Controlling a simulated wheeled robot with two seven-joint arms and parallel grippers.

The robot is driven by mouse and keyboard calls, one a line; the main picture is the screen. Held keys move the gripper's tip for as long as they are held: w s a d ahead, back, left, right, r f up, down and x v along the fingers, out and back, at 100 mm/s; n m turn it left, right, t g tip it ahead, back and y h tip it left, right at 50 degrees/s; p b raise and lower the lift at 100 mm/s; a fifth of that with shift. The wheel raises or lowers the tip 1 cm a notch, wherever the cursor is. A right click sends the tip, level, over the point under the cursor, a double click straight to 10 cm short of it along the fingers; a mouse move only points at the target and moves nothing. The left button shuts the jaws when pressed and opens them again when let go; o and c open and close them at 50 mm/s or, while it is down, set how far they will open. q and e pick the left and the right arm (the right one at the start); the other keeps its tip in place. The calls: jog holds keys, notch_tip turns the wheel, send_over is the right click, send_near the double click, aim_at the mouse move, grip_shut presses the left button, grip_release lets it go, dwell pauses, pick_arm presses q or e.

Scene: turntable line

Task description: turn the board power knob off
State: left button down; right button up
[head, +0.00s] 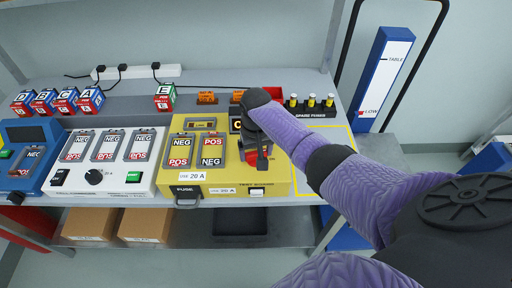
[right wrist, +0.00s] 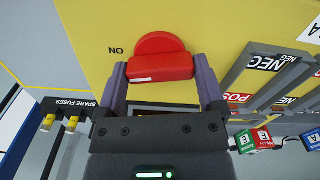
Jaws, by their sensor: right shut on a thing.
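The yellow test board (head: 180,125) stands on the bench in the middle of the head view. Its red knob (right wrist: 160,58) shows clearly in the right wrist view: a round red disc with a raised bar across it. My right gripper (right wrist: 161,75) is shut on this bar, one finger at each end. Upside-down letters, apparently "ON", are printed beside the disc. In the head view my right gripper (head: 262,158) covers most of the knob, and only bits of red show around it. My left gripper is not in view.
A white unit (head: 115,180) and a blue unit (head: 35,180) stand left of the board. Lettered blocks (head: 65,100) sit behind them. Spare fuses (head: 310,102) stand in a row behind right. Cardboard boxes (head: 145,225) lie on the lower shelf.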

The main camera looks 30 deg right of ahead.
jog(key=n+p, duration=0.1)
jog(key=n, duration=0.1)
jog(key=shift+r+n, duration=0.15)
jog(key=shift+n, duration=0.25)
jog(key=n+p, duration=0.1)
jog(key=n, duration=0.2)
jog(key=shift+n, duration=0.3)
jog(key=n, duration=0.3)
jog(key=shift+n, duration=0.3)
jog(key=n, duration=0.3)
jog(key=shift+n, duration=1)
